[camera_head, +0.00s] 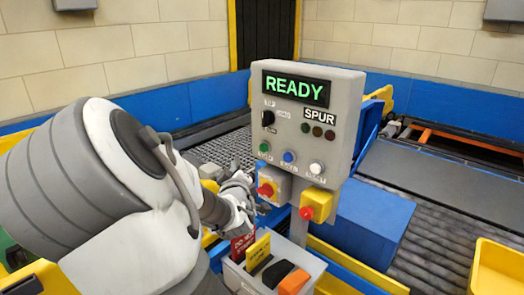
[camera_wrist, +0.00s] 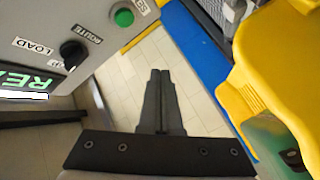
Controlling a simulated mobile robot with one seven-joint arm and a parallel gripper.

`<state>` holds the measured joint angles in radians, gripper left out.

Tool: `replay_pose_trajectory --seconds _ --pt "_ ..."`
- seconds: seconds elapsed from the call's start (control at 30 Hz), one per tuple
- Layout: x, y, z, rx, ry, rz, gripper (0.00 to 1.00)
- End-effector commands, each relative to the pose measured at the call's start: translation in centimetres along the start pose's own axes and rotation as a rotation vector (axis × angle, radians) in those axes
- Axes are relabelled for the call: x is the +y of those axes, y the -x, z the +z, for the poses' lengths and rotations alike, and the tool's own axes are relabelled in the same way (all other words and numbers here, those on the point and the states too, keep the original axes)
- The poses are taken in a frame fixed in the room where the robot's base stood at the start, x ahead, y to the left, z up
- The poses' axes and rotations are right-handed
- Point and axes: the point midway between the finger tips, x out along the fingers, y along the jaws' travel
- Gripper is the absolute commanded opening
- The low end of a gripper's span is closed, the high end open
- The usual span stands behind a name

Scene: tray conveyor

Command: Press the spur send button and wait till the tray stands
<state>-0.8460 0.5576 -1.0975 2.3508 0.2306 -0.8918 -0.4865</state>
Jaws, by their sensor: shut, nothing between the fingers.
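The grey control box (camera_head: 345,120) has a lit green READY display (camera_head: 296,87) and a SPUR label. Its lower row holds a green button (camera_head: 264,147), a blue button (camera_head: 289,156) and a white button (camera_head: 316,167); their labels are too small to read. In the head view my gripper (camera_head: 243,196) is below and left of the panel, partly hidden. I cannot tell which tray is meant.
A black route knob (camera_head: 268,118) sits above the green button. Red knobs on a grey box (camera_head: 266,189) and a yellow box (camera_head: 306,212) stick out below the panel. A holder with cards (camera_head: 258,250) stands beneath. A blue box (camera_head: 370,225) and yellow bin (camera_head: 497,268) are right, by rollers.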

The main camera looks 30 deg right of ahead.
Motion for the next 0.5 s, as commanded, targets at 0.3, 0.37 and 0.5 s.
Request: replay_pose_trajectory --seconds 0.3,0.37,0.5 --pt "2.2 -3.1 2.6 -0.002 0.000 0.004 0.00" --pt "2.6 -3.7 3.0 -0.002 0.000 0.004 0.00" --pt "3.3 -4.7 3.7 -0.002 -0.002 0.002 0.00"
